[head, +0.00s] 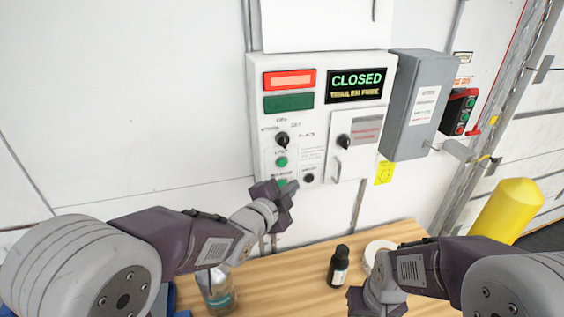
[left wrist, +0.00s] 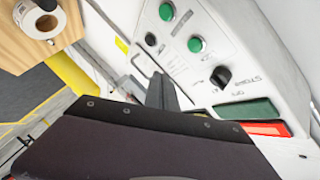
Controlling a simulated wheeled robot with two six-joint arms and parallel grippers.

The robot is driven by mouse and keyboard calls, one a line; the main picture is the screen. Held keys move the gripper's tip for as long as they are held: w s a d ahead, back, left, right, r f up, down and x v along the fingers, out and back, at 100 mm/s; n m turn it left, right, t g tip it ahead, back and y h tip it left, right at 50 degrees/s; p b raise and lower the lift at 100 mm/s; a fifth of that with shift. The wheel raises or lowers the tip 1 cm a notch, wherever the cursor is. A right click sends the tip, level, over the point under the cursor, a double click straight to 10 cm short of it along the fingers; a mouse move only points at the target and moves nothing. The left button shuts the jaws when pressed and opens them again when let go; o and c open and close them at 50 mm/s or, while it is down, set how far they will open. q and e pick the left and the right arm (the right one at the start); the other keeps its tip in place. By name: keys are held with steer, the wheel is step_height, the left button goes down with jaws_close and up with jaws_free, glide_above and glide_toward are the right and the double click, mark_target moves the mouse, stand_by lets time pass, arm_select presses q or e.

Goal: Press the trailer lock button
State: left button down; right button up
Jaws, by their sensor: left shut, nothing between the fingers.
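The control panel (head: 319,118) is a white box on the wall. Its display (head: 356,85) reads "CLOSED" above "TRAILER FREE". Below a black selector knob (head: 282,139) is a green button (head: 281,162); a second one lower down is partly hidden by my left gripper. A black button (head: 308,178) sits to its right. Labels are too small to tell which is the trailer lock. My left gripper (head: 287,191) is shut and empty at the panel's lower left. The left wrist view shows two green buttons (left wrist: 196,45); contact cannot be told. My right gripper (head: 362,302) is low over the table.
A wooden table (head: 285,280) below holds a dark bottle (head: 339,267), a clear bottle (head: 217,292) and a white roll (head: 376,252). A grey box (head: 414,105) and a red-black button box (head: 459,112) are right of the panel. A yellow post (head: 508,210) stands further right.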

mark_target(283, 170)
arm_select(q)
steer(key=w, duration=0.2)
steer(key=w+a+p, duration=0.1)
steer(key=w, duration=0.1)
steer(key=w+a+p, duration=0.1)
steer(key=w, duration=0.1)
steer(key=shift+w, duration=0.3)
steer(key=shift+w, duration=0.1)
stand_by(1.7)
steer(key=shift+w+a, duration=0.15)
steer(key=shift+w, duration=0.2)
